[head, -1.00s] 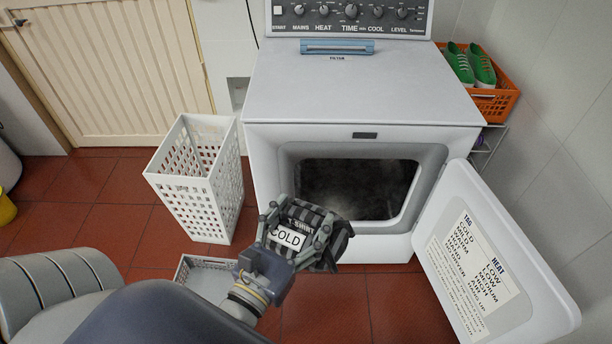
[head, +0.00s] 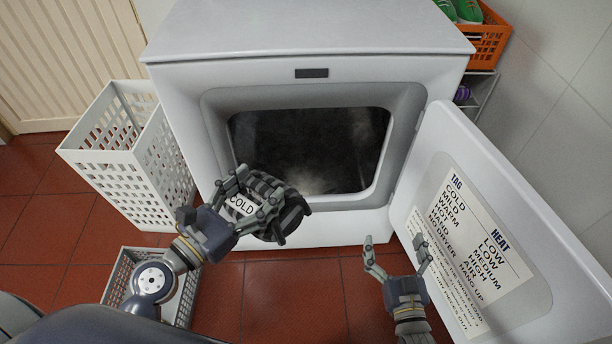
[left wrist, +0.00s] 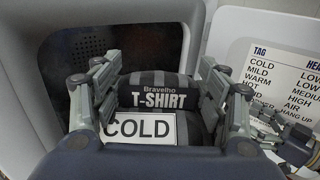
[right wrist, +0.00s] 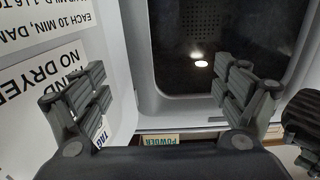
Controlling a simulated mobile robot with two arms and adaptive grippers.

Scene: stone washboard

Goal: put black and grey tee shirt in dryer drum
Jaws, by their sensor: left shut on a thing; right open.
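The black and grey tee shirt (head: 277,207) is a rolled bundle with a white COLD tag. My left gripper (head: 245,190) is shut on it and holds it in front of the dryer opening. In the left wrist view the shirt (left wrist: 158,88) sits between both fingers, with the opening behind it. The dryer drum (head: 310,145) is dark inside, and its door (head: 480,220) is swung open to the right. My right gripper (head: 398,262) is open and empty, in front of the door. In the right wrist view its fingers are spread before the drum opening (right wrist: 200,45).
A tall white basket (head: 125,150) stands left of the dryer. A low white basket (head: 185,300) is on the floor, partly behind my left arm. An orange crate (head: 487,40) with green shoes is at the upper right. The door carries a tag-and-heat chart (head: 465,245).

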